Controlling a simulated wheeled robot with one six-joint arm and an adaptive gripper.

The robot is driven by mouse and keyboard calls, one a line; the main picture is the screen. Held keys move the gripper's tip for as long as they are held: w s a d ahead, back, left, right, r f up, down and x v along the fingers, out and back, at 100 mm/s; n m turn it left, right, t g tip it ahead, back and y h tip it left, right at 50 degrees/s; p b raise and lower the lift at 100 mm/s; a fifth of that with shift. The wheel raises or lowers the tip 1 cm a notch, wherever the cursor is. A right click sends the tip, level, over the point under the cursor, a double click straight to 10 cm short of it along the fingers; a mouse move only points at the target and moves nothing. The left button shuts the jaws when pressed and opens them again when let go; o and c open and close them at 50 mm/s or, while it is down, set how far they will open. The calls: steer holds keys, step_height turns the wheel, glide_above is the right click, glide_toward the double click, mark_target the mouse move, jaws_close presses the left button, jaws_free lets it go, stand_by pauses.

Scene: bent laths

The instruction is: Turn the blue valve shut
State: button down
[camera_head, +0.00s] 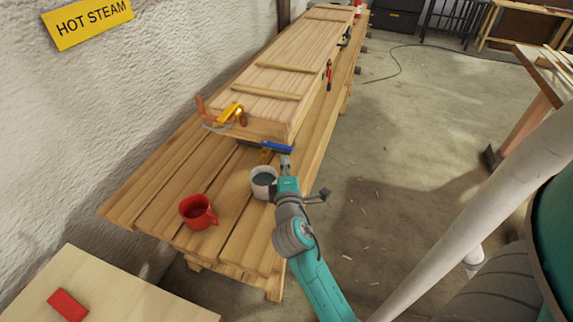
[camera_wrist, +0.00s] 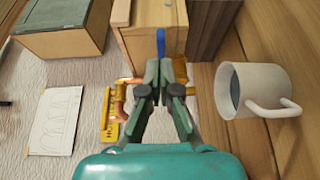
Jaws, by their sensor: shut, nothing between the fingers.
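A white mug (camera_head: 262,186) stands close beside my gripper; it also shows at the right in the wrist view (camera_wrist: 252,88). A red mug (camera_head: 197,212) stands nearer on the slatted bench (camera_head: 160,190).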

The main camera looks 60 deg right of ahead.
steer(key=s, duration=1)
steer(key=shift+d, duration=0.1)
steer(key=s+a+f+m+t+y, duration=0.1)
steer(key=s+a+f+t+y, duration=0.2)
steer(key=a, duration=0.6)
steer(key=s+a+f+m+y, duration=0.15)
steer(key=a+f+y, duration=0.3)
steer(key=a, duration=0.45)
steer(key=s+a+m+y, duration=0.5)
steer(key=s+a, duration=0.6)
steer(key=s, duration=0.5)
steer(key=shift+a+r+y, duration=0.25)
steer(key=shift+r+y, duration=0.15)
steer(key=shift+y, duration=0.25)
steer(key=shift+s+m, duration=0.1)
steer(key=shift+m, duration=0.15)
